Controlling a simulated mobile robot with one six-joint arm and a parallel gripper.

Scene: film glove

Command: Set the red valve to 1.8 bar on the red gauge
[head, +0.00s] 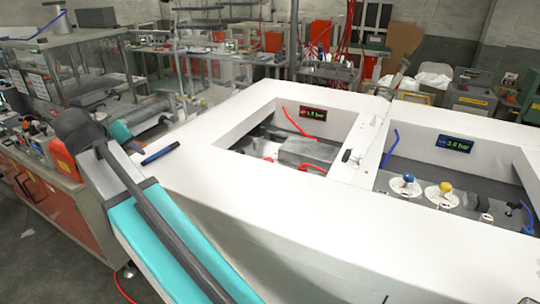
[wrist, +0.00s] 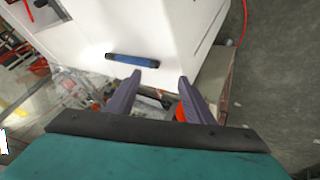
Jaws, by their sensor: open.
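The red gauge (head: 313,114) is a small dark display with red marking on the back wall of the left opening. It starts with 1 and ends in bar; its last digit is too blurred to be sure of. I cannot make out the red valve clearly; only small red parts show in that opening, beside a grey block (head: 307,152). My gripper (wrist: 159,78) is open and empty in the wrist view, its two fingers apart near the white casing's edge. A blue pen-like thing lies beyond the fingertips. The head view does not show the fingers clearly.
The white casing (head: 215,185) has two sunken openings. The right one holds a blue gauge (head: 455,144), a blue knob (head: 408,179) and a yellow knob (head: 446,187). The blue pen-like thing (head: 160,153) lies on the left rim; it also shows in the wrist view (wrist: 132,60).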

